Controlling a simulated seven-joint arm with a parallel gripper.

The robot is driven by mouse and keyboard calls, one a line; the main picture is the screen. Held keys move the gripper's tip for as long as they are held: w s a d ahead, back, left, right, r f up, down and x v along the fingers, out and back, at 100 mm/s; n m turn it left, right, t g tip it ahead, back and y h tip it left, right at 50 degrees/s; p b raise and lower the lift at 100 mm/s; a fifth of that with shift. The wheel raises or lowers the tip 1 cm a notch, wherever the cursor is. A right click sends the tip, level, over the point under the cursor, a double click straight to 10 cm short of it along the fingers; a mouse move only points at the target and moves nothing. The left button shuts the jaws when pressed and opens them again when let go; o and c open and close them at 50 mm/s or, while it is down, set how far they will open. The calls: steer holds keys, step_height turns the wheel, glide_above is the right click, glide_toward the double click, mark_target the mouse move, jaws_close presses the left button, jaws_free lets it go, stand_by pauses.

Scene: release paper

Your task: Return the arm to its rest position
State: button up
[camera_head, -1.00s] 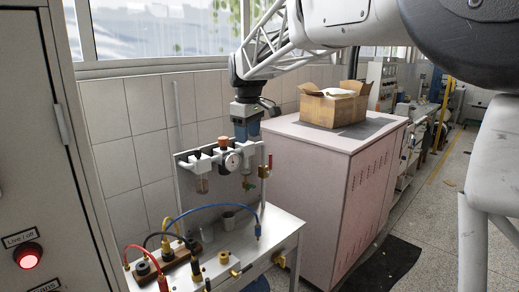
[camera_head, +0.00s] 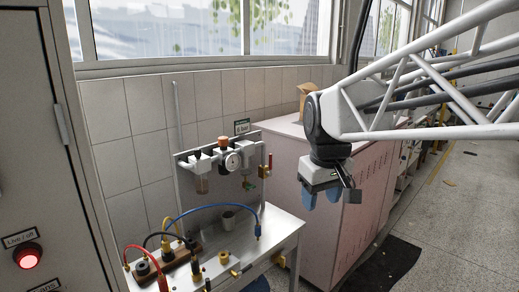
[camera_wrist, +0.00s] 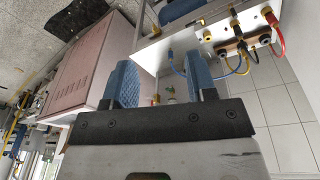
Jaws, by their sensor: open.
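My gripper (camera_head: 322,201) hangs from my white lattice arm at the right of the head view. Its two blue fingers point down and are apart, with nothing seen between them. It appears in front of the pale pink cabinet (camera_head: 285,215), to the right of the small bench. In the wrist view my gripper (camera_wrist: 161,76) shows its blue fingers spread, with the bench and its cables beyond them.
A cardboard box (camera_head: 306,95) on the cabinet is mostly hidden by my arm. A dark mat (camera_head: 388,264) lies on the floor. A grey panel stands at left.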

steer(key=s+d+f+m, duration=0.2)
steer(key=s+f, duration=0.3)
steer(key=s, duration=0.4)
steer(key=s+d+f+m, duration=0.2)
steer(key=s+f, duration=0.4)
steer(key=s, duration=0.3)
steer(key=shift+d+m+t, duration=0.3)
steer(key=shift+d+m, duration=0.1)
steer(key=shift+d, duration=0.4)
